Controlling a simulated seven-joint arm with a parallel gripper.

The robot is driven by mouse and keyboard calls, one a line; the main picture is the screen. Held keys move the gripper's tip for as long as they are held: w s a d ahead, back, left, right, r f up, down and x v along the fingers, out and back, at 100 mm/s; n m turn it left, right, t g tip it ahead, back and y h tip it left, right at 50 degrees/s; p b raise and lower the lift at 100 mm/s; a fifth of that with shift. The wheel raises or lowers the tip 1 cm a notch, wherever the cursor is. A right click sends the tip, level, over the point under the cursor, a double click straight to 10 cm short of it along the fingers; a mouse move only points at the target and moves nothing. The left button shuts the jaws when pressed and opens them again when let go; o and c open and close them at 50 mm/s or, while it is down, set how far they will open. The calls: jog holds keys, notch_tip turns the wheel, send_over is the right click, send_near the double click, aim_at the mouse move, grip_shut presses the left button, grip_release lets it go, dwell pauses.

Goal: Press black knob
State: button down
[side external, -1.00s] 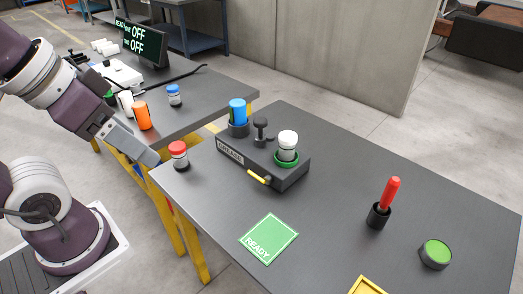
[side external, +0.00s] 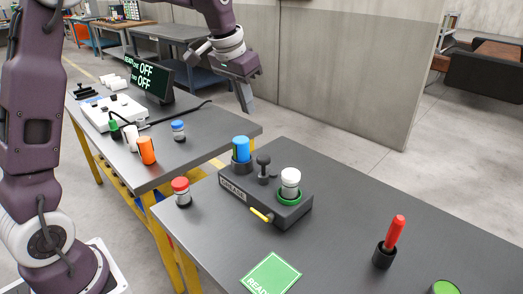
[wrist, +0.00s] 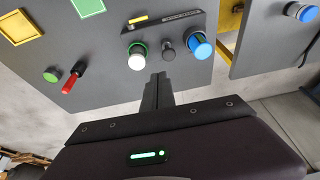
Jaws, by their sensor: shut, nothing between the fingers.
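The black knob (side external: 263,163) stands upright on the dark grease block (side external: 285,208), between the blue container (side external: 241,149) and the white-topped jar (side external: 290,178) in its green ring. In the wrist view the black knob (wrist: 168,50) shows just beyond my fingertips, between the white-topped jar (wrist: 137,60) and the blue container (wrist: 200,47). My gripper (side external: 247,108) is shut and empty. It hangs above and behind the block, fingers pointing down, apart from the knob. The wrist view shows its closed fingers (wrist: 158,82) too.
A red-capped jar (side external: 181,190) stands at the table's left corner. A yellow lever (side external: 262,215) sticks out of the block's front. A red-handled tool (side external: 393,238) stands in a holder to the right. The green READY mat (side external: 271,275) lies in front. The OFF display (side external: 146,76) stands on the back table.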

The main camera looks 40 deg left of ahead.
send_over(261, 159)
jog(key=s, duration=0.2)
notch_tip(261, 159, down, 4)
jog(key=shift+s+a, duration=0.1)
jog(key=shift+s, duration=0.1)
jog(key=x, duration=0.8)
jog(key=s+x, duration=0.1)
jog(key=x, duration=0.3)
jog(key=shift+f, duration=1.1)
jog(key=shift+f, duration=1.85)
jog(key=shift+s, duration=0.1)
